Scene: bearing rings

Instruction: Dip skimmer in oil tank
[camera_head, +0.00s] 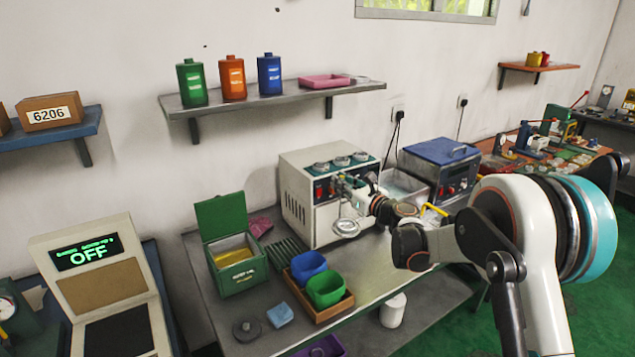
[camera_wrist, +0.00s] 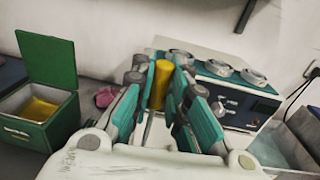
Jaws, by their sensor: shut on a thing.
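My gripper (camera_head: 357,190) is shut on the skimmer, whose yellow handle (camera_wrist: 160,84) stands between the fingers (camera_wrist: 161,92) in the wrist view. In the head view the skimmer's round head (camera_head: 346,228) hangs below the gripper, in front of the white machine and above the bench. The green oil tank (camera_head: 240,277) stands on the bench to the left, with its lid up and yellow oil inside. The tank also shows at the left of the wrist view (camera_wrist: 50,138). The skimmer is apart from the tank. Its lower part is mostly hidden in the wrist view.
A white machine (camera_head: 296,205) with several round tops stands behind my gripper. A dark green rack (camera_head: 286,251) sits between tank and machine. A shelf (camera_head: 270,97) hangs above.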

